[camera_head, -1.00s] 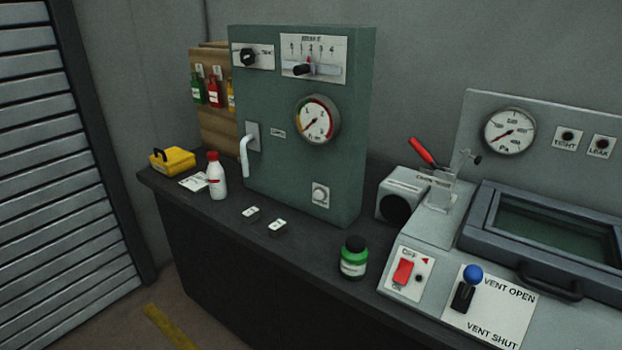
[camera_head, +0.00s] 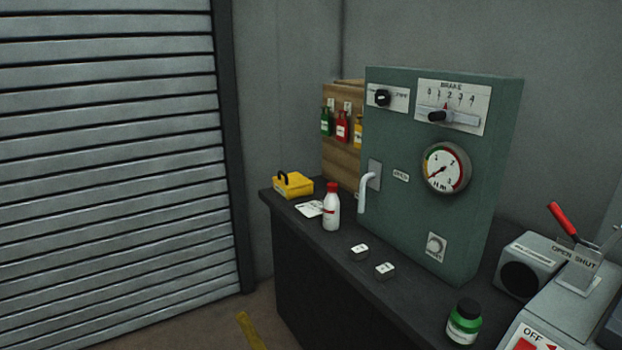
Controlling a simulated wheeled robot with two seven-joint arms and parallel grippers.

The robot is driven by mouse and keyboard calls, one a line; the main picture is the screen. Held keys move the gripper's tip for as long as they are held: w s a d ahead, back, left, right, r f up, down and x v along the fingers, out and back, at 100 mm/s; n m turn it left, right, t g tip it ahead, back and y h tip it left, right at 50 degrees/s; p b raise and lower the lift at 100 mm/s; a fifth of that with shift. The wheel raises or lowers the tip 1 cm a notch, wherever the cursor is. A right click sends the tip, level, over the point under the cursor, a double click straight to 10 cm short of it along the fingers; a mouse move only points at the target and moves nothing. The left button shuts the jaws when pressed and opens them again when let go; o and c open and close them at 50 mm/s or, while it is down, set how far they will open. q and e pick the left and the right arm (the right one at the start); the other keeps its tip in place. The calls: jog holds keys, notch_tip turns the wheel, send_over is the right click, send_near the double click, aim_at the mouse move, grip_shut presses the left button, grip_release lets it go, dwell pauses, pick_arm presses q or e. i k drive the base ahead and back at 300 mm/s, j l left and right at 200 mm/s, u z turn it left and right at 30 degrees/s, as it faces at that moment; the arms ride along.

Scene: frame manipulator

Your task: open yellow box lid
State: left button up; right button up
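The yellow box (camera_head: 294,187) sits on the far left end of the dark bench top, near its edge. A black handle shows on its lid, and the lid looks shut. The box is small in the head view, so its latch or seam cannot be made out. Neither of my grippers is in view.
A white bottle with a red cap (camera_head: 331,207) and a white card (camera_head: 310,209) are close to the box. The green panel (camera_head: 440,200) stands to its right. Two small blocks and a green jar (camera_head: 464,324) are on the bench (camera_head: 330,265). Floor shows before the shutter (camera_head: 110,150).

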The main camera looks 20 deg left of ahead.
aim_at(293, 181)
jog(key=i+j+z, duration=0.1)
jog(key=j, duration=0.3)
jog(key=i+j, duration=0.25)
jog(key=j, duration=0.15)
jog(key=i+j+z, duration=0.15)
jog(key=j, duration=0.3)
jog(key=i+j+z, duration=0.1)
jog(key=j, duration=0.3)
jog(key=i+j, duration=0.15)
jog(key=j, duration=0.3)
jog(key=i+j+z, duration=0.15)
jog(key=j, duration=0.3)
